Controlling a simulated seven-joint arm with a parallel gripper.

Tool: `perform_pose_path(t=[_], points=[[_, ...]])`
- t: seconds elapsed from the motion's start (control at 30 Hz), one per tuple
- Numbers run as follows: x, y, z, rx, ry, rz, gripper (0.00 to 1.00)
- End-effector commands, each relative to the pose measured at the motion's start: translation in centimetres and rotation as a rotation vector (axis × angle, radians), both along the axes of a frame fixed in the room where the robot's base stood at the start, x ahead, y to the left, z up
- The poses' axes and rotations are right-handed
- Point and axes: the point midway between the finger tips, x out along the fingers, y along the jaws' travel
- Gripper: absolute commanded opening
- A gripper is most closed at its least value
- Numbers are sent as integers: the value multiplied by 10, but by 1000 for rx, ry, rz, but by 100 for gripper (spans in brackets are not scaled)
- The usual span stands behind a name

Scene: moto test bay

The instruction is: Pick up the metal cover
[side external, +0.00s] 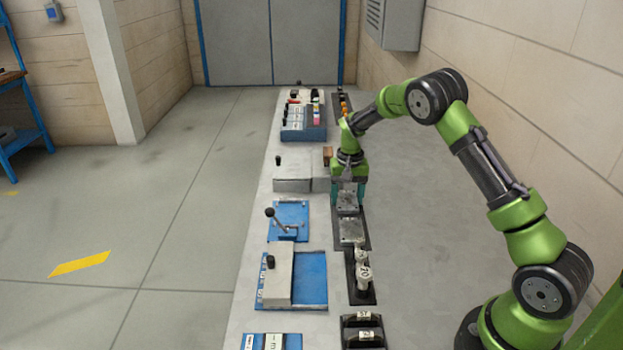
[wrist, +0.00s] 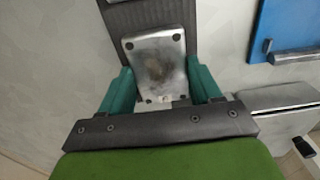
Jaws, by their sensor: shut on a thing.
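My gripper (side external: 348,190) is over the dark strip on the right side of the bench. Its teal fingers are shut on a metal cover (side external: 347,203), one finger at each side. In the wrist view the cover (wrist: 155,66) is a grey, worn plate with dark holes near its corners, between the fingers of my gripper (wrist: 160,82). A second metal plate (side external: 352,232) lies on the dark tray (side external: 366,242) just nearer the camera. I cannot tell whether the held cover is clear of the tray.
A blue plate with a lever (side external: 288,222) and a grey block (side external: 293,184) stand left of my gripper. Nearer are a blue tray (side external: 312,280) and white weights (side external: 363,276). A blue rack (side external: 303,134) is farther back. Open floor (side external: 150,200) lies left of the bench.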

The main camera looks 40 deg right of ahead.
Motion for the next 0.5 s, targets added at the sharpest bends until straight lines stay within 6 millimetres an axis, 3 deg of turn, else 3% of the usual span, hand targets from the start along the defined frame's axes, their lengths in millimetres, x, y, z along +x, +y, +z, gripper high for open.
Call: perform_pose_path(t=[0.17,0.33,0.5], points=[[1,0,12,-1,-4,1,28],[1,0,38,-2,-5,1,28],[-32,10,39,1,0,0,28]])
